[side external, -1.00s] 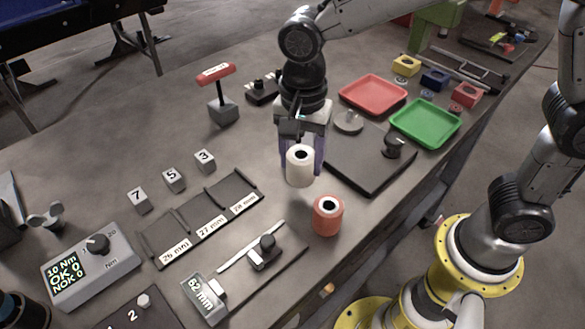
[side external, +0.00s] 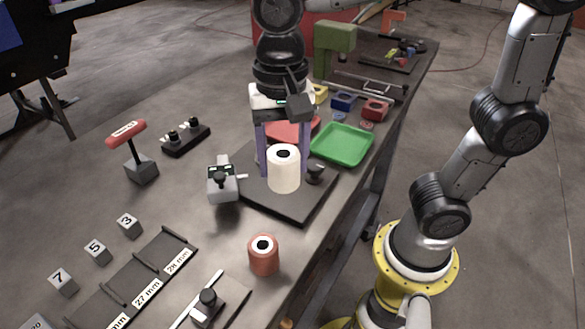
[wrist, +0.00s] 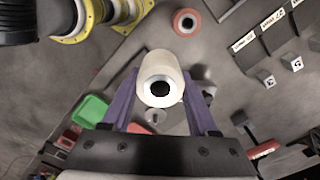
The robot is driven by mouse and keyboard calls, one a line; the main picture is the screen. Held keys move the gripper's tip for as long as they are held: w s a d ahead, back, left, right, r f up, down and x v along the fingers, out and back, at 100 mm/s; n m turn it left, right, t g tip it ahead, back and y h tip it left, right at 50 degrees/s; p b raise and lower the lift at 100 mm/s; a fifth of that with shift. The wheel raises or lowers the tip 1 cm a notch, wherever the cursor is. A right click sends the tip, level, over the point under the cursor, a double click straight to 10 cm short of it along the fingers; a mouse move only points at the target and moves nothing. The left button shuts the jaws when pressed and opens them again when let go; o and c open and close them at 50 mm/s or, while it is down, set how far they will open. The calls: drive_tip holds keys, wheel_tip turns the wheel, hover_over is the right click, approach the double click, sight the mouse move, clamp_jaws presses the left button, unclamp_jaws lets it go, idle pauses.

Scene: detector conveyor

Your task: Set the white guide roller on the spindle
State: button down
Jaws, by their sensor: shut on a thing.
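The white guide roller (side external: 284,172) is upright between the purple fingers of my gripper (side external: 282,150), which is shut on it. In the side external view it appears over the dark base plate (side external: 262,200); whether it touches the plate cannot be told. In the wrist view the white roller (wrist: 160,75) shows its dark bore, with my gripper's fingers (wrist: 160,95) on both sides. A pale round disc (wrist: 153,116), perhaps the spindle's foot, shows just below the roller there. In the side external view the roller and gripper hide that spot. A black knob (side external: 315,173) stands on the plate, right of the roller.
An orange roller (side external: 263,255) stands in front of the plate. A grey device (side external: 222,183) sits at the plate's left edge. A green tray (side external: 342,145) and a red tray (side external: 300,132) lie behind. A red-handled tool (side external: 127,135) stands left.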

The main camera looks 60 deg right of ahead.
drive_tip(key=w+d, duration=0.7)
drive_tip(key=w, duration=0.4)
drive_tip(key=shift+w+d+f+m, duration=0.45)
drive_tip(key=shift+d+f, duration=0.65)
drive_tip(key=shift+d, duration=0.3)
drive_tip(key=shift+w+d+f+m, duration=0.35)
drive_tip(key=shift+w+d+f, duration=0.15)
drive_tip(key=shift+d+f, duration=0.8)
drive_tip(key=shift+w+d+f+m, duration=0.45)
drive_tip(key=shift+d+f, duration=0.5)
drive_tip(key=shift+d, duration=0.6)
drive_tip(key=shift+f, duration=0.25)
drive_tip(key=shift+f, duration=0.25)
drive_tip(key=shift+f, duration=0.3)
drive_tip(key=shift+f, duration=0.3)
drive_tip(key=shift+f, duration=1.05)
